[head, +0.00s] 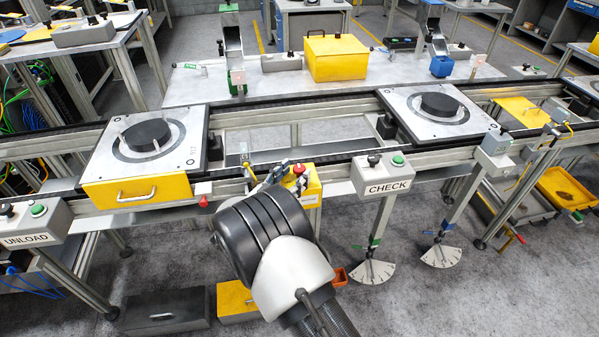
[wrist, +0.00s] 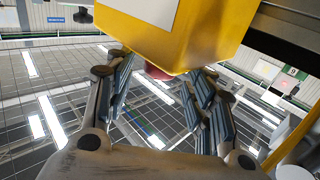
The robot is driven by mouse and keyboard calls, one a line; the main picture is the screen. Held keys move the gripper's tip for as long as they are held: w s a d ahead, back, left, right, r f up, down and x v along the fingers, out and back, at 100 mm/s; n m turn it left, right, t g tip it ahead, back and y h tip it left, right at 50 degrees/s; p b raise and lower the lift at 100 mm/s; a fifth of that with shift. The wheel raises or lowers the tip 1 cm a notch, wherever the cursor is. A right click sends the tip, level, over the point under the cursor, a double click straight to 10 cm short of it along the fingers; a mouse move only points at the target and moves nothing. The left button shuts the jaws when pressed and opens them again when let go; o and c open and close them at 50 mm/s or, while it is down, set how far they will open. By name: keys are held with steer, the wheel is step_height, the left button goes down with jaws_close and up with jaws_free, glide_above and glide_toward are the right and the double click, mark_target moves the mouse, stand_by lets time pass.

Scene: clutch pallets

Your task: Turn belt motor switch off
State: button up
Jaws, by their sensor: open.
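A yellow switch box (head: 313,187) with a red knob (head: 299,170) is mounted on the front of the conveyor rail, near the middle of the head view. My gripper (head: 274,176) is at its left side, partly hidden behind my own wrist. In the wrist view the yellow box (wrist: 200,35) fills the top. The red knob (wrist: 156,71) shows below its lower edge, between the spread fingers of my gripper (wrist: 158,84). The fingers are open. I cannot tell whether either finger touches the knob, nor which way the knob is set.
A CHECK box (head: 388,187) with a black knob and green button is to the right. An UNLOAD box (head: 30,228) is far left. Two clutch pallets (head: 110,167) (head: 470,120) with black discs sit on the conveyor. A yellow drawer (head: 130,191) fronts the left one.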

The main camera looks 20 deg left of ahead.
mark_target(296, 172)
steer(key=shift+b+x, duration=0.3)
steer(key=shift+x, duration=1.35)
steer(key=c, duration=1.1)
